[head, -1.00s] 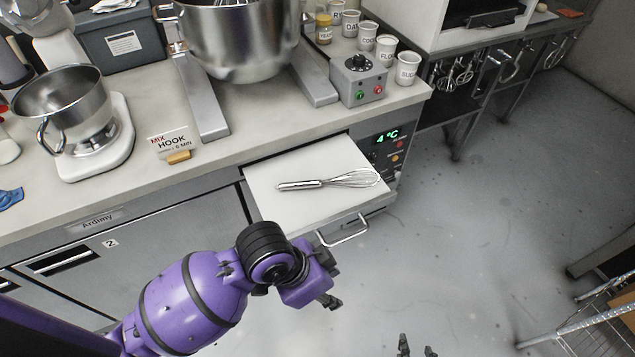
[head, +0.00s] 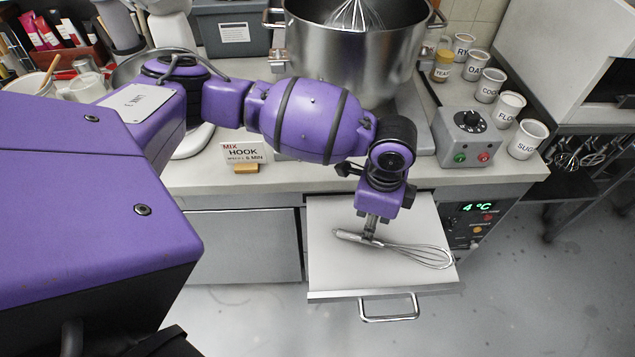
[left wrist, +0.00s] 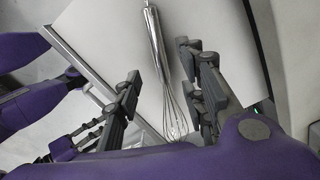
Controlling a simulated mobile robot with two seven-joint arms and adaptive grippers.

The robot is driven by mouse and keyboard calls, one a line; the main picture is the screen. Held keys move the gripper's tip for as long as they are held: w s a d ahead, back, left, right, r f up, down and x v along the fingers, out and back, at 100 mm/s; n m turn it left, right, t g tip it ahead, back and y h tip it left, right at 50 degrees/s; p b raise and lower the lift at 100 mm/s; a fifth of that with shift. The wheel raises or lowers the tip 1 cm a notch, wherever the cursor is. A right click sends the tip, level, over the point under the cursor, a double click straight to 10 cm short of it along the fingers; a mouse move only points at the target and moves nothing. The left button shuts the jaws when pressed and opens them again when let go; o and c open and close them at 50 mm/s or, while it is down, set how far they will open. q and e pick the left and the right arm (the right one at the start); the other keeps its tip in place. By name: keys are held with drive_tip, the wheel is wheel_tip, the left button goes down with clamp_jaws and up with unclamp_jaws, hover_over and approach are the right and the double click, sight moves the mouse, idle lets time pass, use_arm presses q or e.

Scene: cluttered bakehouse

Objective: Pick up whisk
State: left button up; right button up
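The whisk (head: 410,250) lies on the pale surface of the pulled-out drawer (head: 328,270), metal handle to the left and wire loops to the right. My left gripper (head: 370,228) points down over the whisk's handle, close to it. In the left wrist view the two fingers of my left gripper (left wrist: 160,62) stand apart, with the whisk (left wrist: 155,40) showing between them. I see no finger touching it. My right gripper is not in view.
The drawer's bar handle (head: 390,308) sticks out in front. A large steel mixing bowl (head: 345,60) stands on the counter behind my arm. A control box (head: 472,135) and several labelled cups are at the right. Open floor lies right of the cabinet.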

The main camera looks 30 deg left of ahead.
sight(392, 245)
use_arm(q)
drive_tip(key=shift+s+f, duration=0.1)
drive_tip(key=shift+f, duration=0.85)
wheel_tip(392, 245, down, 4)
drive_tip(key=shift+f, duration=0.2)
drive_tip(key=shift+w+r, duration=0.1)
drive_tip(key=shift+w, duration=0.1)
clamp_jaws()
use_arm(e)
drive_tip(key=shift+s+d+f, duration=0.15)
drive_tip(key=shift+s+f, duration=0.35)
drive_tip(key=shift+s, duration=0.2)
